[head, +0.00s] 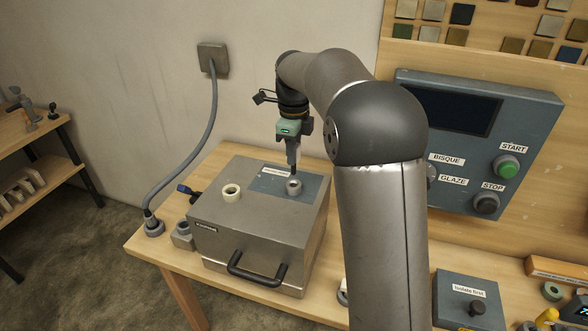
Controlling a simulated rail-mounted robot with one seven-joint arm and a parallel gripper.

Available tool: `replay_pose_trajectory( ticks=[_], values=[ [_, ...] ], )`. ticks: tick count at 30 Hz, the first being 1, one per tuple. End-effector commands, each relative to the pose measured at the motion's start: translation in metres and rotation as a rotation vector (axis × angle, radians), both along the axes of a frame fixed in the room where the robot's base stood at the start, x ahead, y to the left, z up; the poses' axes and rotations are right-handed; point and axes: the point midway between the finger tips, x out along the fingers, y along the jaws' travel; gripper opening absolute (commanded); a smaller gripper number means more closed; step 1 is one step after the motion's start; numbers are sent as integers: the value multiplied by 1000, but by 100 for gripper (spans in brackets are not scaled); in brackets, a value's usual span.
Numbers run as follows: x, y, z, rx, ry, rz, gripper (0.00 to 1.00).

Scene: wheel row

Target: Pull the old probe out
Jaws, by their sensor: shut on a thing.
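The grey metal kiln box (225,238) stands on the wooden bench with a dark handle on its front. A round grey collar (294,188) sits on the blue-grey plate on its lid. My gripper (293,171) points straight down just above this collar and is shut on the old probe (293,176). Only a small dark part of the probe shows between fingertips and collar. I cannot tell how much of it is inside the collar. A cream ring (231,192) lies on the lid to the left.
A blue-grey control panel (485,140) with START and STOP buttons is mounted at the right. A grey cable (213,115) runs from the wall socket to the bench's left. A box marked "Isolate first" (467,300) stands at front right. A shelf (35,165) is at far left.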

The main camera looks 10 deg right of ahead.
Motion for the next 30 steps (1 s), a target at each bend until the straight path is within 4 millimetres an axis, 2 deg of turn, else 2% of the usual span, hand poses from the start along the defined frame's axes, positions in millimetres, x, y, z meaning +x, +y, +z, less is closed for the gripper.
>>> replay_pose_trajectory(
  ticks=[30],
  values=[
    [0,0,52,0,-1,0,0]
  ],
)
